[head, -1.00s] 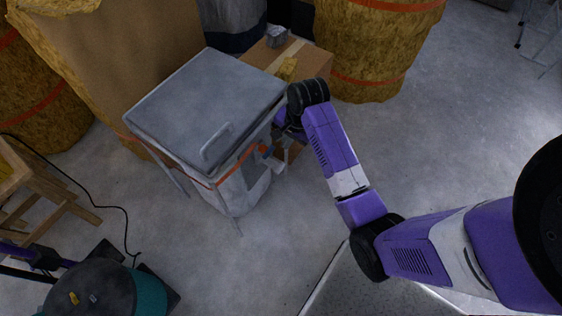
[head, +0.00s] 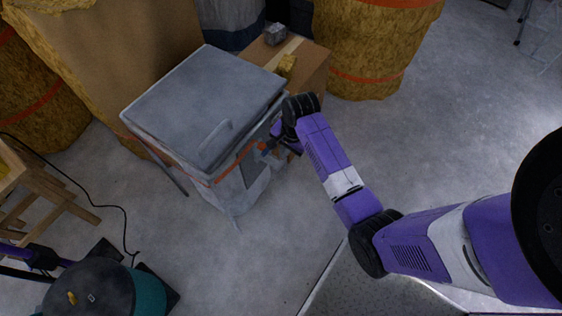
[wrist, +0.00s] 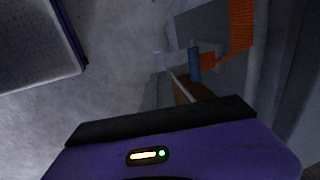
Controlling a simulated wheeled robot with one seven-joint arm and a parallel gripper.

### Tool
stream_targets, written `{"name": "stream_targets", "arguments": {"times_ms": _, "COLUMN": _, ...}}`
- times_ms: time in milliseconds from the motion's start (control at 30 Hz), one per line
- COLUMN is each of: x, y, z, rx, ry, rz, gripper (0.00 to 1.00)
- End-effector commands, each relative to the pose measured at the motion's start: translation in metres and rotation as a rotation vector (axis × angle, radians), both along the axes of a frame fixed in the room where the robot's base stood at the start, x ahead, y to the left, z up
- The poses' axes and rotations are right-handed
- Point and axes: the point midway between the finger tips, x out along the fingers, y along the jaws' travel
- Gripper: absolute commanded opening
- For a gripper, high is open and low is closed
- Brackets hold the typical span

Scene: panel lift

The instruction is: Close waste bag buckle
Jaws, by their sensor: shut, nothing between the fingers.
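The waste bag (head: 222,190) is a pale grey, box-shaped bag with a flat grey lid and a handle on top. An orange strap (head: 215,183) runs around it below the lid. At its right side a small orange and blue buckle part (head: 264,147) shows close to my gripper (head: 275,150). In the wrist view the orange strap (wrist: 240,28) hangs at the upper right, with a blue piece (wrist: 194,64) and a small orange piece beside it. My gripper is shut and empty by the bag's right side. Its fingertips are mostly hidden or dark, so I cannot tell whether they touch the buckle.
A cardboard box (head: 312,68) with small items on it stands behind the bag. Straw-coloured bales (head: 375,50) with orange bands stand at the back. A wooden stand (head: 45,195), a cable and a teal-sided drum (head: 150,295) are at the left. Floor is clear in front.

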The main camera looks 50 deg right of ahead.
Motion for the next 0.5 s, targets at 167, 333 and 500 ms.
{"name": "stream_targets", "arguments": {"times_ms": 167, "x": 0.005, "y": 0.0, "z": -0.036, "rx": 0.0, "ry": 0.002, "rz": -0.001, "gripper": 0.0}}
{"name": "stream_targets", "arguments": {"times_ms": 333, "x": 0.01, "y": 0.0, "z": -0.059, "rx": 0.0, "ry": 0.001, "rz": -0.002, "gripper": 0.0}}
{"name": "stream_targets", "arguments": {"times_ms": 500, "x": 0.013, "y": 0.0, "z": -0.071, "rx": -0.001, "ry": -0.001, "rz": -0.002, "gripper": 0.0}}
